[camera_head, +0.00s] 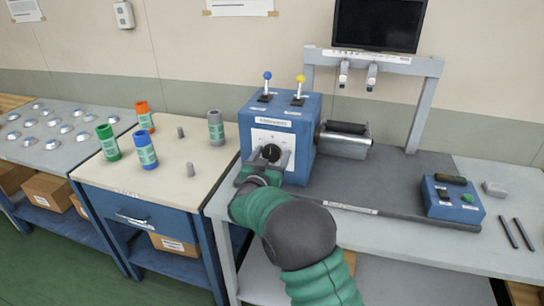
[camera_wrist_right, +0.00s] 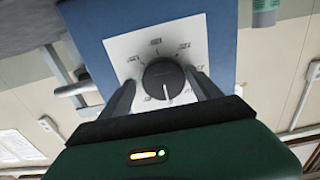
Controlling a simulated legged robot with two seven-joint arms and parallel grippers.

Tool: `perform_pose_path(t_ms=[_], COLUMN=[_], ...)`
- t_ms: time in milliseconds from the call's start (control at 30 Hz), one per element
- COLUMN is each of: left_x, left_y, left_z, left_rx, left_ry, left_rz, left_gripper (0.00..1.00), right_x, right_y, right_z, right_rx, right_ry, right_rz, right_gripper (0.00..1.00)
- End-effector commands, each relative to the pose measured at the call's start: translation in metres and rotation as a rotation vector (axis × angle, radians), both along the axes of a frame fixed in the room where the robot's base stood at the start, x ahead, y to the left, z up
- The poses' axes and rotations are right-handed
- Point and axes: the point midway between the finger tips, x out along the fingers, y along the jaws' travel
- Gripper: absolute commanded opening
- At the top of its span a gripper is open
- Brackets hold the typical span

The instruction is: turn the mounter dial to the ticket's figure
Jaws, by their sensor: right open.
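The mounter is a blue box (camera_head: 301,110) with a white dial plate on its front and two levers on top, one with a blue knob and one with a yellow knob. The black dial (camera_head: 271,153) sits on the plate; in the right wrist view the dial (camera_wrist_right: 163,79) shows a white pointer line near its lower edge, with small marks around it too blurred to read. My right gripper (camera_head: 268,161) is at the dial. In the wrist view its two fingers (camera_wrist_right: 165,92) stand open on either side of the dial; contact cannot be told. My left gripper is not in view. No readable ticket shows.
A metal roller (camera_head: 345,140) and a grey frame stand right of the box. A blue control box (camera_head: 452,198) and two dark pens lie at the right. Several colored spools, including a blue one (camera_head: 145,151), stand on the left cabinet. The grey mat (camera_head: 370,185) is mostly bare.

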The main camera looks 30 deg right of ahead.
Motion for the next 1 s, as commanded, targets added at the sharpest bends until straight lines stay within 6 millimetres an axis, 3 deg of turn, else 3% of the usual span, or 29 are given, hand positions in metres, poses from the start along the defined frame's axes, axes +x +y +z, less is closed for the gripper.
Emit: perform_pose_path(t_ms=[100, 533, 1000], left_x=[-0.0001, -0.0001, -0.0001], left_y=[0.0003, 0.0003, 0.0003], left_z=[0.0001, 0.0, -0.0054], left_rx=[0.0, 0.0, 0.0], left_ry=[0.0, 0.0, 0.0], left_rz=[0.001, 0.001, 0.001], left_gripper=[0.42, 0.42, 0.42], right_x=[0.0001, 0.0003, 0.0001], right_y=[0.0006, 0.0006, 0.0002], right_z=[0.0014, 0.001, -0.0002], right_rx=[-0.003, -0.001, 0.054], right_ry=[-0.001, -0.002, -0.067], right_rz=[-0.001, 0.001, 0.001], right_gripper=[0.72, 0.16, 0.14])
